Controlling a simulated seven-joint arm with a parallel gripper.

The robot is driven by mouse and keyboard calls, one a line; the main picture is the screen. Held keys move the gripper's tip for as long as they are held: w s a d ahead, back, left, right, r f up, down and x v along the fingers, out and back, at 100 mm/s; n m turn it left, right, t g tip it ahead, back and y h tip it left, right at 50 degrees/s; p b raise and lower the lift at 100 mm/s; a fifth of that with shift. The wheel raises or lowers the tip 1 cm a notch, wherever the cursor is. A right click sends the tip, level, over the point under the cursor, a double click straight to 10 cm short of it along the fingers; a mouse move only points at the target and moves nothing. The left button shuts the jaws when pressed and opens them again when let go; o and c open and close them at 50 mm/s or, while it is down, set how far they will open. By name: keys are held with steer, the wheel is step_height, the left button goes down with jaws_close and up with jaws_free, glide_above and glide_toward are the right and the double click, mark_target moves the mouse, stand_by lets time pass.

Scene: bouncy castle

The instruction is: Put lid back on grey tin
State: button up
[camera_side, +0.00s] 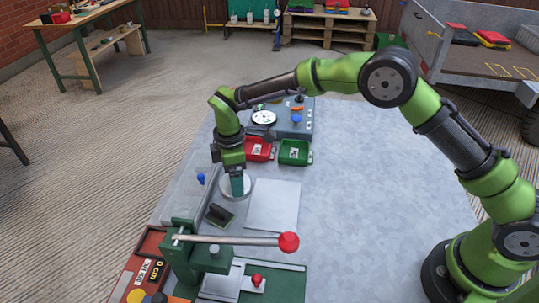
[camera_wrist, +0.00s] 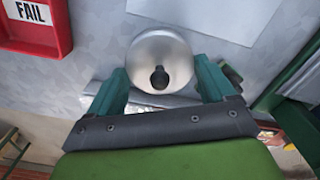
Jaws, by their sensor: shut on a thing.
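A round silver-grey metal lid (camera_wrist: 160,48) with a black knob shows in the wrist view between my two green fingers. My gripper (camera_wrist: 160,88) is shut on it, with one finger at each side. In the side view my gripper (camera_side: 237,186) points down over a pale round metal shape (camera_side: 236,194) on the grey table, left of a pale square plate. The tin's body cannot be told apart from the lid in either view, so I cannot tell whether the lid rests on it or is held above it.
A red tray (camera_side: 257,150) and a green tray (camera_side: 295,153) stand behind my gripper. The pale plate (camera_side: 272,205) lies to the right. A dark block (camera_side: 219,215) and a lever with a red ball (camera_side: 289,242) are in front. The table's right side is clear.

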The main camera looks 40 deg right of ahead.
stand_by(0.4)
steer(key=o, duration=0.9)
steer(key=shift+c, duration=0.2)
steer(key=shift+r, duration=3.5)
jaws_close()
steer(key=shift+f, duration=0.2)
steer(key=shift+f, duration=1.75)
